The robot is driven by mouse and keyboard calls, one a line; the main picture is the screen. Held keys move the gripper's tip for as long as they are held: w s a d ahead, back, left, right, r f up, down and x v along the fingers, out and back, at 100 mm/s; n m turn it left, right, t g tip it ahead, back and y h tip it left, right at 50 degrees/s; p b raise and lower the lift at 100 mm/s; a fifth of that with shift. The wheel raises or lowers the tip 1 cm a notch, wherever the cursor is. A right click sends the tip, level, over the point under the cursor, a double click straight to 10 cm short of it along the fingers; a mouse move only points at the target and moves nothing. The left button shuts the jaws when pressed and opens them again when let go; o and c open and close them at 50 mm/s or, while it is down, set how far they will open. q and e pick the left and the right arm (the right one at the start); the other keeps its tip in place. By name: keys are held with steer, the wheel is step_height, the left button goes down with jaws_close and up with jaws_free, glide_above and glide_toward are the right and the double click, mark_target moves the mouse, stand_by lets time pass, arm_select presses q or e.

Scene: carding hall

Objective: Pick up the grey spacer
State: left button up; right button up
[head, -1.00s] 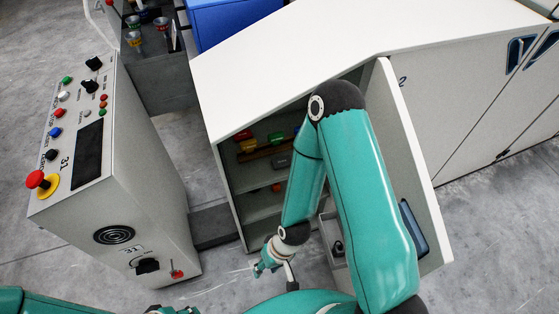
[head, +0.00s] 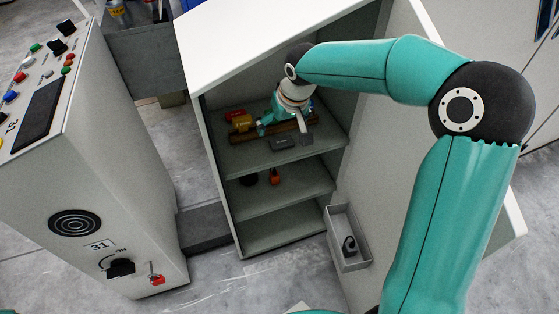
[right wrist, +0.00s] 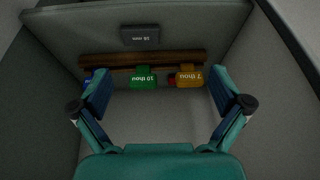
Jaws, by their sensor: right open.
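The grey spacer (head: 282,143) lies on the top shelf of the open cabinet, at the front of the brown wooden rail. In the right wrist view the grey spacer (right wrist: 140,36), marked "16 mm", is at the top, across the rail from the coloured spacers. My right gripper (head: 284,126) reaches into the cabinet above the top shelf. In the right wrist view my right gripper (right wrist: 160,92) is open and empty, with its fingers wide apart. The grey spacer is outside the fingers and apart from them. My left gripper is not in view.
A yellow spacer (head: 243,123), a green spacer (right wrist: 143,78) and other coloured ones stand along the wooden rail (right wrist: 110,60). The cabinet's side walls and open door (head: 385,165) flank my right arm. A grey bin (head: 352,262) hangs on the door.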

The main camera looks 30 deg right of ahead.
step_height(320, 180, up, 2)
steer(key=d, duration=0.3)
steer(key=b, duration=0.3)
glide_above(282, 142)
steer(key=s, duration=0.3)
steer(key=shift+m+h, duration=0.3)
steer(key=shift+h, duration=0.1)
steer(key=f, duration=0.9)
steer(key=shift+w+a+f, duration=0.2)
steer(key=shift+a+f, duration=0.05)
steer(key=shift+f, duration=0.15)
steer(key=shift+b+x, duration=0.45)
steer(key=shift+x, duration=2.15)
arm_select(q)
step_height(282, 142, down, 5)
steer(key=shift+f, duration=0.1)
arm_select(e)
steer(key=shift+a, duration=0.15)
steer(key=c, duration=1.2)
